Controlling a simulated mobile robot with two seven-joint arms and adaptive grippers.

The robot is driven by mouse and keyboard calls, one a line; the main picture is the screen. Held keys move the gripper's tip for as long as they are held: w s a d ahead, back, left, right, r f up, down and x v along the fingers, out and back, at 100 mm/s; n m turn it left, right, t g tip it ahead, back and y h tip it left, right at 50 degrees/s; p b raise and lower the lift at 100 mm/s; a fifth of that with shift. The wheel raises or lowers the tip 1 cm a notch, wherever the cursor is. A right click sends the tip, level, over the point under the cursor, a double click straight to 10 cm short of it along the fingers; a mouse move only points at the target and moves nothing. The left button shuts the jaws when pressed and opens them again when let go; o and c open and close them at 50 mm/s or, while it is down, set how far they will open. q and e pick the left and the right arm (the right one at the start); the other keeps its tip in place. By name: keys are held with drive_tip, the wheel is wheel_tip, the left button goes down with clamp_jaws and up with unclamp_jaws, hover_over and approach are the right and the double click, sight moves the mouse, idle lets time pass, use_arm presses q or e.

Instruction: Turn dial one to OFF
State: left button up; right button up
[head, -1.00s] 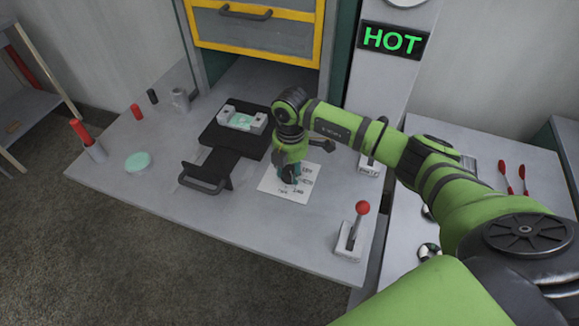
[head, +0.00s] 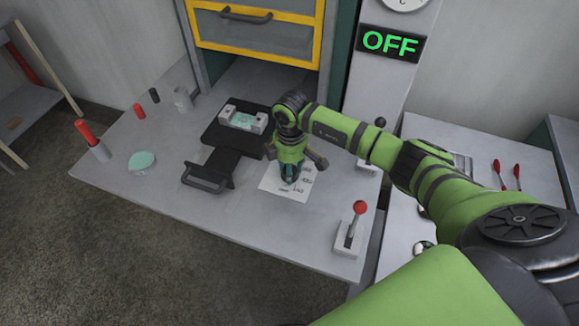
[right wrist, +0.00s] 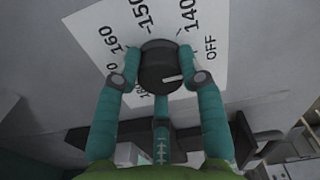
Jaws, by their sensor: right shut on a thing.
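Dial one is a black round knob (right wrist: 158,62) on a white printed plate (right wrist: 98,36) in the right wrist view. Its white pointer line points to the right, toward the side with the printed OFF label (right wrist: 211,48). My right gripper (right wrist: 160,78) is shut on the knob, with teal fingers on both sides of it. In the head view my right gripper (head: 290,174) reaches down over the white plate (head: 283,188) and hides the knob. The display sign (head: 390,43) reads OFF in green. My left gripper is not in view.
A red-knobbed lever (head: 352,230) stands at the table's front right. A black tray with a handle (head: 205,177) lies left of the plate. A green disc (head: 141,162) and a red-topped cylinder (head: 93,140) are farther left. A yellow-framed drawer (head: 255,30) is behind.

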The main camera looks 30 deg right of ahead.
sight(293, 169)
drive_tip(key=shift+d, duration=0.35)
drive_tip(key=o, duration=1)
drive_tip(key=shift+o, duration=0.7)
drive_tip(key=shift+s, duration=0.15)
drive_tip(key=shift+a+r, duration=0.15)
wheel_tip(293, 169, up, 12)
